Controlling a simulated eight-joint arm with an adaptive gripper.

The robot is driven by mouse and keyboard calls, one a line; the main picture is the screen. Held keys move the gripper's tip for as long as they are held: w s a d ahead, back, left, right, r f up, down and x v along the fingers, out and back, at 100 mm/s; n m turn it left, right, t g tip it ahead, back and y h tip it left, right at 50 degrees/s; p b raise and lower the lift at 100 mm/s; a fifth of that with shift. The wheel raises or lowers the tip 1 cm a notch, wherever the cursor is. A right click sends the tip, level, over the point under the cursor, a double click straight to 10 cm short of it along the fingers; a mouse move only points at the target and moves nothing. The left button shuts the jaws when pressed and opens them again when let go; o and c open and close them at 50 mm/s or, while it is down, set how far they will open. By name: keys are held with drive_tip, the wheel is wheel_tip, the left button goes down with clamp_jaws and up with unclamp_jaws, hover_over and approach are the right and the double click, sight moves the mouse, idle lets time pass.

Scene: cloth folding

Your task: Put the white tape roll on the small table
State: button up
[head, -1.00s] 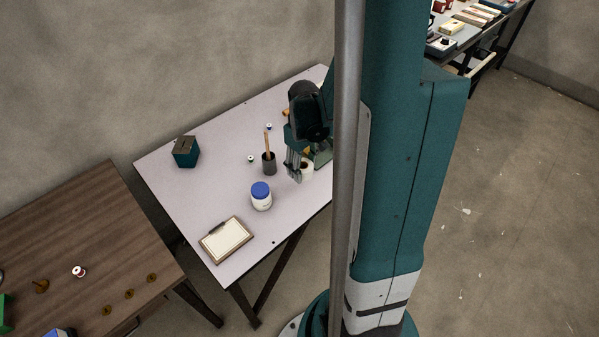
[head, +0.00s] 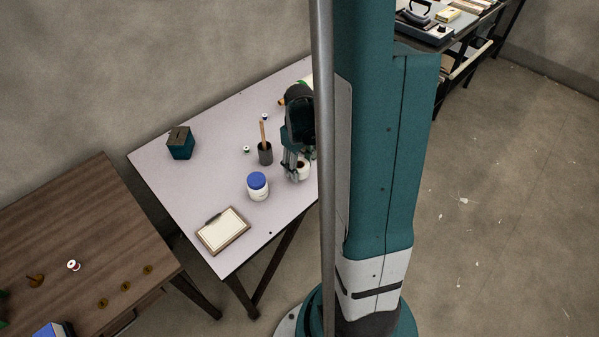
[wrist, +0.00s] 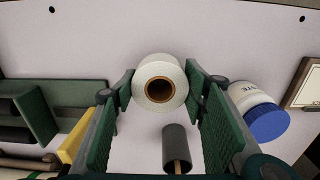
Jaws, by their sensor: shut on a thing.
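The white tape roll (wrist: 160,64) has a brown core and sits between the two green fingers of my gripper (wrist: 159,88) in the wrist view. The fingers are shut on its sides. In the head view the tape roll (head: 305,172) shows beside my gripper (head: 294,174), over the right part of the pale table (head: 215,190). I cannot tell whether it touches the tabletop. A brown wooden table (head: 75,215) stands at the left. I cannot tell which one is called the small table.
A dark cup (head: 265,154) with a stick and a white jar (head: 258,189) with a blue lid stand near my gripper. A clipboard (head: 223,230) and a dark green box (head: 180,143) are on the pale table. The brown table holds a red-and-white spool (head: 73,265) and small knobs.

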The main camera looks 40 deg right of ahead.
drive_tip(key=shift+f+b, duration=0.35)
drive_tip(key=shift+f, duration=1.1)
drive_tip(key=shift+f, duration=0.25)
drive_tip(key=o, duration=0.9)
drive_tip(key=shift+r, duration=0.1)
drive_tip(key=shift+r, duration=0.1)
drive_tip(key=shift+r+p, duration=1.55)
drive_tip(key=shift+r, duration=4.5)
